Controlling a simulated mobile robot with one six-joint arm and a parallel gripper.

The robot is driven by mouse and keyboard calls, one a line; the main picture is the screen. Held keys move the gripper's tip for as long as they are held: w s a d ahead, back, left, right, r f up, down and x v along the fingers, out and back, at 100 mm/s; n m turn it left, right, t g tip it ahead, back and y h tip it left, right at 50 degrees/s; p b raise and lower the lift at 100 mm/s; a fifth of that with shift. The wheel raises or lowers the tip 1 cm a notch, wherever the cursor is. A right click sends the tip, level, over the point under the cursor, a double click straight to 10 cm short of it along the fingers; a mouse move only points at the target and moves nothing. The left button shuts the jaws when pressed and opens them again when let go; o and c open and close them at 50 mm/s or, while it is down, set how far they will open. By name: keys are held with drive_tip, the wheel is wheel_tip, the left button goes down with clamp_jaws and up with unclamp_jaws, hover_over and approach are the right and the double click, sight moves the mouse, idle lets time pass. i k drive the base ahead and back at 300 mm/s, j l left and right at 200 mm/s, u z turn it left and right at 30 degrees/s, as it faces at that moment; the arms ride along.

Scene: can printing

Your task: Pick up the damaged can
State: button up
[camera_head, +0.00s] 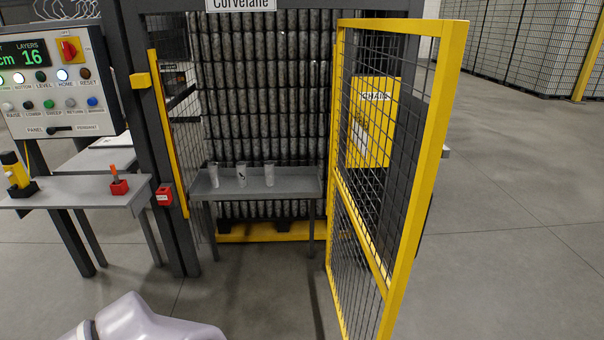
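Three cans stand upright in a row on a narrow grey shelf table (290,188) inside the cage doorway. They are a left can (214,175), a middle can (242,177) and a right can (269,174). The middle can has a dark mark on its side. The cans are too small in this view for me to be sure which one is damaged. A pale rounded part of my own body shows at the bottom left. My gripper is not in view.
A yellow mesh door (437,110) stands open on the right of the doorway. A control panel (55,85) and a grey side table (75,191) are at the left. Tall stacks of cans (265,90) fill the back. Floor before the doorway is clear.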

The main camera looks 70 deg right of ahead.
sight(269, 167)
drive_tip(key=i+l+z, duration=0.3)
drive_tip(key=z, duration=0.15)
drive_tip(key=i+l+z, duration=0.6)
drive_tip(key=i+z, duration=0.5)
drive_tip(key=z, duration=0.2)
drive_tip(key=i+z, duration=0.55)
drive_tip(key=i, duration=0.85)
drive_tip(key=i+j+z, duration=0.15)
drive_tip(key=i, duration=0.8)
